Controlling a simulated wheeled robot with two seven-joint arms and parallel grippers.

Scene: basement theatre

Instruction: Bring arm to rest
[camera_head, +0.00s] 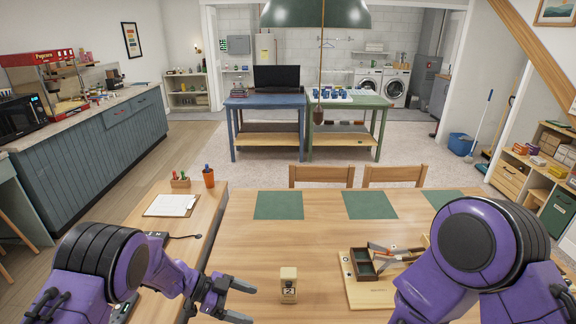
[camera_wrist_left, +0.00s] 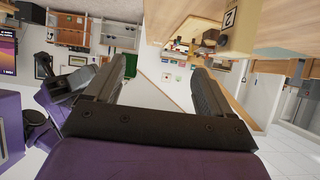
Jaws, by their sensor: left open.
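My left gripper (camera_head: 240,300) is open and empty in the head view. The block also shows at the top right of that view (camera_wrist_left: 228,32). My right arm (camera_head: 478,250) comes in at the right of the head view; its gripper cannot be made out.
A wooden board (camera_head: 362,290) with a dark tray (camera_head: 363,264) lies on the wooden table (camera_head: 320,235) near my right arm. Green mats (camera_head: 278,205) lie at its far side. A clipboard (camera_head: 171,205) and an orange cup (camera_head: 208,177) are on the left desk. The table's middle is clear.

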